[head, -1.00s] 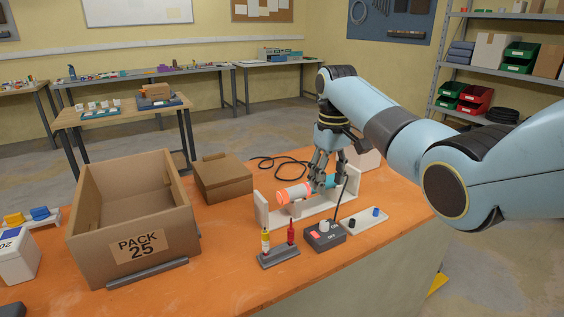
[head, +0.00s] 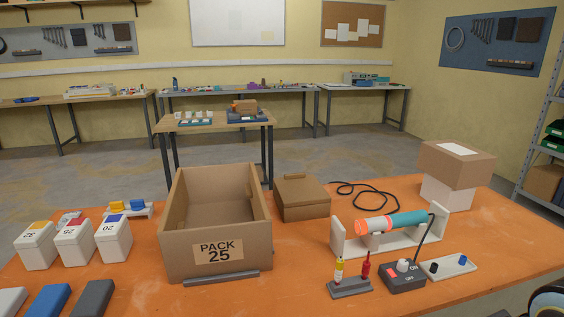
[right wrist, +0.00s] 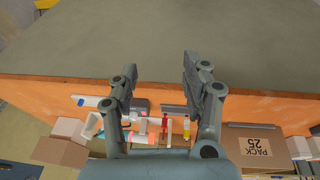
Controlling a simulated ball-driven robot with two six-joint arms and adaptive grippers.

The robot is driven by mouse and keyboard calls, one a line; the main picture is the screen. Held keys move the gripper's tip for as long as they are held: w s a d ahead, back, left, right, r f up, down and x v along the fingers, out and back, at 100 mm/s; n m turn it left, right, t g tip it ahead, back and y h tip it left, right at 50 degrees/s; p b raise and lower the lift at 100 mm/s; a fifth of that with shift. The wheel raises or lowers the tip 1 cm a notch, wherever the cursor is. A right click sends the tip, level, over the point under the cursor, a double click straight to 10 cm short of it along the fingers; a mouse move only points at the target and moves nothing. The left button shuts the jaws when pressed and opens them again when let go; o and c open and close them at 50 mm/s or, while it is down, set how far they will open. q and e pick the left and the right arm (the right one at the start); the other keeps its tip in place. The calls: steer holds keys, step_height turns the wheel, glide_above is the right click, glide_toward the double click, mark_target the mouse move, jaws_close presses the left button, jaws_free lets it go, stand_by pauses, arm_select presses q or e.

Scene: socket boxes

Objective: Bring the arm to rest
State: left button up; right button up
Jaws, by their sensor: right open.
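My right gripper (right wrist: 160,68) shows in the right wrist view with its two dark grey fingers spread apart and nothing between them. It is above the front side of the orange table (right wrist: 70,88), with the table's edge crossing behind the fingers. In the head view only a small dark piece of what seems to be my right arm (head: 548,302) shows at the bottom right corner; the right gripper is out of that view. My left gripper shows in neither view. The orange and teal cylinder (head: 392,224) lies in a white cradle (head: 337,238), apart from any gripper.
The open PACK 25 box (head: 176,237) stands mid-table, beside a closed brown box (head: 302,198). A switch box (head: 403,279), a small stand with yellow and red tubes (head: 350,287) and stacked boxes (head: 456,165) are at right. White numbered containers (head: 110,240) stand at left.

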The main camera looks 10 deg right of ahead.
steer(key=s+a+r, duration=0.1)
steer(key=s+r, duration=0.3)
steer(key=s, duration=0.2)
steer(key=s+d+f+b, duration=0.1)
steer(key=f+b, duration=0.2)
steer(key=f, duration=1)
steer(key=s+d+f+g+b, duration=0.1)
steer(key=f+b, duration=0.2)
steer(key=f, duration=1)
steer(key=s+d+f+b, duration=0.1)
steer(key=s+f+b, duration=0.15)
steer(key=f, duration=1.05)
steer(key=s+f+g+b, duration=0.1)
steer(key=s+f+b, duration=0.4)
steer(key=s+f, duration=1.1)
step_height(320, 180, down, 2)
steer(key=shift+d+f+m+b, duration=0.1)
steer(key=shift+d+m+b, duration=0.1)
steer(key=shift+m+b, duration=0.2)
steer(key=shift+c, duration=0.2)
